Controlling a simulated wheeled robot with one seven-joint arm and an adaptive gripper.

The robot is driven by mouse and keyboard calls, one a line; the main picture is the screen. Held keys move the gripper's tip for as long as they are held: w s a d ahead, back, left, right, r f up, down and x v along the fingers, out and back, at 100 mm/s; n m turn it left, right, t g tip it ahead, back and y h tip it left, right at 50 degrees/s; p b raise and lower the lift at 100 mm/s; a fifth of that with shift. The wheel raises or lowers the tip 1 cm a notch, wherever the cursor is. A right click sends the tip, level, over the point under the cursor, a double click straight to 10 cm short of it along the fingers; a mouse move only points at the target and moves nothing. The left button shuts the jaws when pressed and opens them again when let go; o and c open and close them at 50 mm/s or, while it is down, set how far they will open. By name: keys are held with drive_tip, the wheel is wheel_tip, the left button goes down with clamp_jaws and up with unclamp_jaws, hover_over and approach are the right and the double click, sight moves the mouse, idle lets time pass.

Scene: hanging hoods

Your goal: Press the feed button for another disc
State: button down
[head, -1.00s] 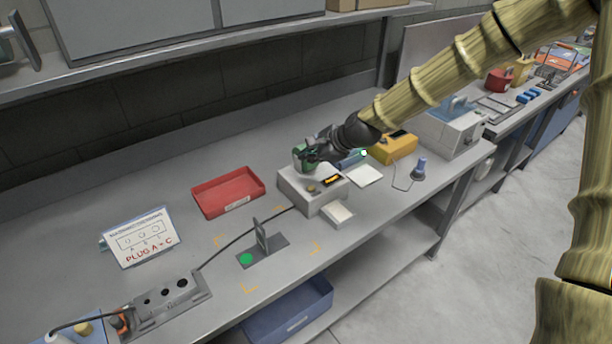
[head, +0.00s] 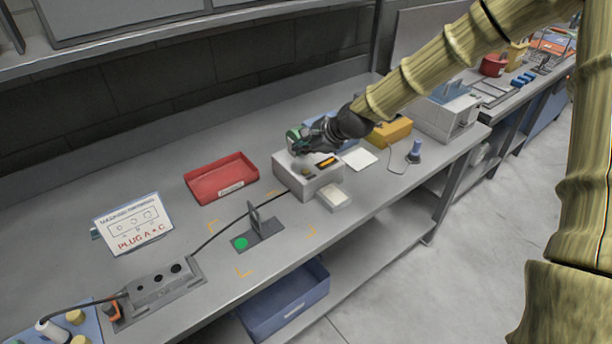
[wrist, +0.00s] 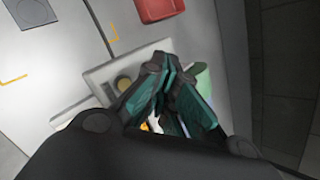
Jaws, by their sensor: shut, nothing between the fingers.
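A pale box-shaped feeder (head: 296,188) stands on the grey bench. A round tan button (head: 308,174) is on its top, beside a dark panel with a yellow-orange mark (head: 327,162). A small white tray (head: 335,197) is at its front. My gripper (head: 297,146) is shut and empty, over the back part of the feeder's top. In the wrist view, the teal-padded fingers (wrist: 172,75) are over the feeder and the button (wrist: 123,83) shows beside the fingertips. I cannot tell whether the fingertips touch the feeder.
A red tray (head: 222,180) lies left of the feeder. An upright plate fixture with a green dot (head: 241,243), a socket block (head: 162,283) and a "PLUG A + C" sign (head: 133,224) are further left. A yellow box (head: 391,131) and a white card (head: 359,159) are to the right.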

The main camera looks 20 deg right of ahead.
sight(304, 173)
drive_tip(key=shift+f+b, duration=1.3)
drive_tip(key=shift+f, duration=1.25)
drive_tip(key=shift+f+b, duration=0.3)
drive_tip(key=shift+f, duration=0.5)
drive_tip(key=shift+r, duration=0.15)
idle(0.4)
drive_tip(key=shift+r+p, duration=0.65)
drive_tip(key=shift+r, duration=0.05)
drive_tip(key=shift+r, duration=0.1)
drive_tip(key=shift+r+p, duration=1.85)
drive_tip(key=shift+r, duration=0.6)
drive_tip(key=shift+f, duration=0.15)
